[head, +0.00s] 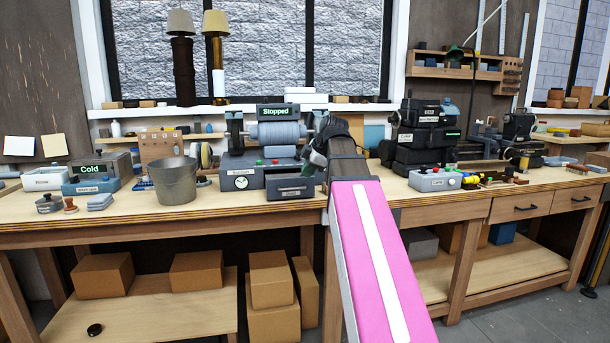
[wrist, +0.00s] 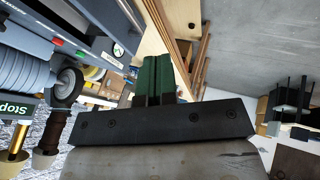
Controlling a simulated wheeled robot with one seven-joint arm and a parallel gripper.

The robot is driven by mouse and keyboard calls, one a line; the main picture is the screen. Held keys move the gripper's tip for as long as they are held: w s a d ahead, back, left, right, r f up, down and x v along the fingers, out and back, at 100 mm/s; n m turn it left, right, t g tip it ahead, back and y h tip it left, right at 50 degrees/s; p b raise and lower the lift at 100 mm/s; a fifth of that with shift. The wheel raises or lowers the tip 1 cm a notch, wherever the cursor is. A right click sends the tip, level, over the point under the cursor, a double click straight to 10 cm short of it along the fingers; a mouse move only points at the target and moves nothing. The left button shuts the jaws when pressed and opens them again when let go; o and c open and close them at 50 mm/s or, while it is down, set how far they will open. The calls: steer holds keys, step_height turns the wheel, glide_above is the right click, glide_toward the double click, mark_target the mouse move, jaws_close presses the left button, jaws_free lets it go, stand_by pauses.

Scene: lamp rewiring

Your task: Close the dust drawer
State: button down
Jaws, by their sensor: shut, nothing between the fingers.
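The dust drawer (head: 291,189) is a dark grey front with a handle and a small label, low on the right of the grey lathe-like machine (head: 241,165). Its front seems to stand forward of the dial panel beside it; how far is hard to tell. The machine's display (head: 275,112) reads "Stopped". My gripper (head: 314,160) is just above and to the right of the drawer, apart from it as far as I can see. In the wrist view, its dark green fingers (wrist: 158,80) are together and empty. There the machine's dial (wrist: 118,50) shows at the upper left, upside down.
A metal bucket (head: 174,181) stands left of the machine. A grey control box (head: 434,180) and a black machine (head: 420,140) stand to the right. The wooden bench's front edge (head: 230,211) runs below the drawer.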

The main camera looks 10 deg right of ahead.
steer(key=w+a+f, duration=0.3)
steer(key=w+f, duration=0.4)
steer(key=shift+w+f, duration=0.2)
steer(key=shift+f, duration=0.2)
steer(key=w, duration=1.4)
steer(key=shift+w, duration=0.2)
steer(key=shift+r, duration=0.1)
